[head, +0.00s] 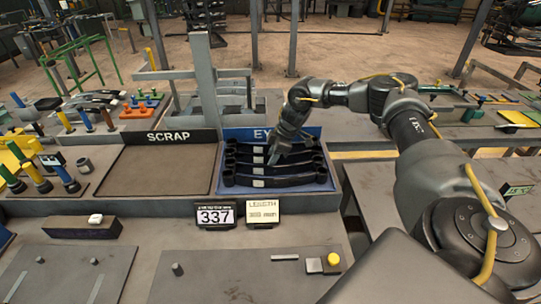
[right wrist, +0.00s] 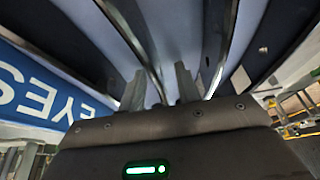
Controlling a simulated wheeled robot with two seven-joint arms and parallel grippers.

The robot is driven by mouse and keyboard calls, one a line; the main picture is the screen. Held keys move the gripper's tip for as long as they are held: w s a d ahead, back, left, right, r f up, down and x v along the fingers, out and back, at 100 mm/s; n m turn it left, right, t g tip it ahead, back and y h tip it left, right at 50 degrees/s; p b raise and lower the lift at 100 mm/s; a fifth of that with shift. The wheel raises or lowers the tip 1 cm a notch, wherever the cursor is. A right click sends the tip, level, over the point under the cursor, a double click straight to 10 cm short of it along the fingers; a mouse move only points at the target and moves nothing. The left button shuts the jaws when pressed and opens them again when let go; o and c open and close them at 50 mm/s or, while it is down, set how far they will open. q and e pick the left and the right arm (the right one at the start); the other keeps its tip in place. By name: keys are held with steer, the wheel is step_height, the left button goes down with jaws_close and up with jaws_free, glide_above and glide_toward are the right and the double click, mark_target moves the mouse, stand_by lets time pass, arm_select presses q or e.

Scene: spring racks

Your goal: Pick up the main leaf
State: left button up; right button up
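Several dark, curved leaves with pale labels lie in a row in the blue tray marked EYES; the front leaf (head: 300,181) shows most fully. Which one is the main leaf I cannot tell. My right gripper (head: 273,158) points down among the leaves near the middle of the row, hiding parts of those behind. In the right wrist view its two fingers (right wrist: 159,88) stand apart with a gap between them, close to the dark leaf bands. No leaf is clearly clamped. My left gripper is not in view.
The empty SCRAP tray (head: 160,180) lies left of the leaves, with a grey post (head: 205,85) behind. A display reading 337 (head: 215,215) and a LENGTH display (head: 263,212) stand in front.

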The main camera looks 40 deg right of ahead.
steer(key=shift+c, duration=0.3)
jaws_close()
steer(key=shift+w+r, duration=0.1)
steer(key=shift+r, duration=0.15)
